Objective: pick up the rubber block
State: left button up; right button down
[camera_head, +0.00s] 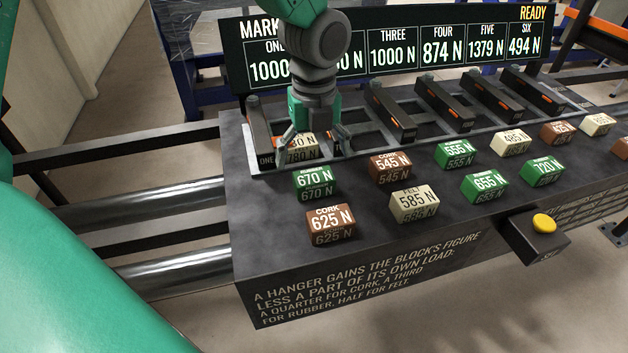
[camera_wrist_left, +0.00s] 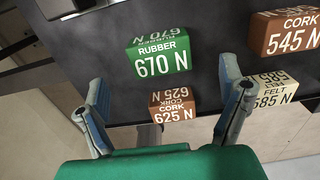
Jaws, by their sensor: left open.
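The green rubber block marked 670 N (camera_head: 315,182) sits at the left of the dark bench top. It also shows in the left wrist view (camera_wrist_left: 160,58), beyond and between the fingers of my left gripper (camera_wrist_left: 163,72). In the head view my left gripper (camera_head: 316,140) points down with its fingers spread, just behind that block and by a cream block (camera_head: 298,150) that it partly hides. Nothing shows gripped. Other green rubber blocks are marked 555 N (camera_head: 455,154), 655 N (camera_head: 484,186) and 720 N (camera_head: 542,171). My right gripper is out of view.
Cork blocks of 625 N (camera_head: 330,225) and 545 N (camera_head: 390,167) and a felt block of 585 N (camera_head: 414,203) stand nearby. A rack of dark hangers (camera_head: 440,103) runs behind, below a display board (camera_head: 392,48). A yellow button (camera_head: 543,223) is at the front right.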

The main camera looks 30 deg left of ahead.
aim_at(313, 176)
pick_arm(q)
jog(key=shift+w+d+f, duration=0.2)
jog(key=shift+d+f, duration=0.1)
jog(key=shift+f, duration=0.35)
jog(key=f, duration=0.4)
jog(key=shift+s+a+f, duration=0.2)
jog(key=shift+s+a, duration=0.05)
jog(key=shift+s, duration=0.1)
jog(key=shift+w+a+f, duration=0.2)
jog(key=shift+f, duration=0.15)
jog(key=shift+s+d+r, duration=0.15)
jog(key=shift+d, duration=0.1)
jog(key=c, duration=0.9)
jog(key=shift+d, duration=0.1)
jog(key=c, duration=0.4)
jog(key=shift+d, duration=0.1)
jog(key=shift+c, duration=0.2)
